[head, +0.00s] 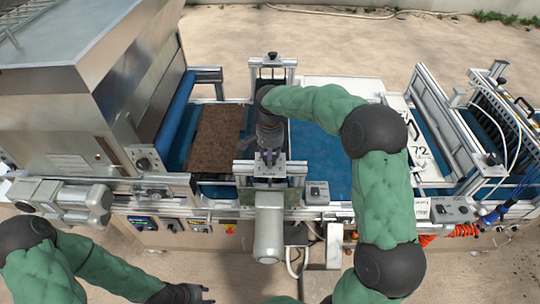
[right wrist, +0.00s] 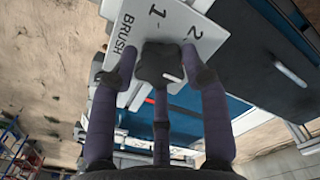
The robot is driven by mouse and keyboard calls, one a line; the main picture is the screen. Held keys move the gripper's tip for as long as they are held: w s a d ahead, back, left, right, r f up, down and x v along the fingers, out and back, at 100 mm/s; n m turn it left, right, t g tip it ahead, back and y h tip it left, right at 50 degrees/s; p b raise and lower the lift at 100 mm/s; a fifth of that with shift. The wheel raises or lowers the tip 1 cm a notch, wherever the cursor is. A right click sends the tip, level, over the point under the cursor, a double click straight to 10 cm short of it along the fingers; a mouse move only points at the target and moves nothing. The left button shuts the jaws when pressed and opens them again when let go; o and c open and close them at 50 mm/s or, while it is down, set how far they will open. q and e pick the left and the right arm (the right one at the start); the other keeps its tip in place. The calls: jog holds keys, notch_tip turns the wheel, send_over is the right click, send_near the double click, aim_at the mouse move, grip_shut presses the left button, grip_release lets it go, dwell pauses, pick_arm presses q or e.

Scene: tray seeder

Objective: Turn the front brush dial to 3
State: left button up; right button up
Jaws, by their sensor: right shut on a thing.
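The front brush dial (right wrist: 160,64) is a dark lobed knob on a pale plate (right wrist: 195,38) marked BRUSH, with the numbers 1 and 2 visible in the right wrist view. A 3 is not visible there. A small pale mark shows on the knob, but I cannot tell which number it points to. My right gripper (right wrist: 163,78) is shut on the dial, its fingers around the knob. In the head view my right gripper (head: 269,155) covers the dial over the machine's middle. My left gripper (head: 207,294) is low at the bottom edge, away from the machine; its opening is unclear.
The seeder's blue belt (head: 320,165) runs across the view, with a soil-filled tray (head: 216,138) left of my right gripper. A metal hopper (head: 90,90) stands at the left. A grey control box (head: 317,192) is right of the gripper. A frame with hoses (head: 500,115) stands right.

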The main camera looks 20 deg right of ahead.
jog(key=o, duration=1.1)
jog(key=shift+o, duration=0.2)
jog(key=shift+r, duration=0.1)
notch_tip(320, 180, up, 12)
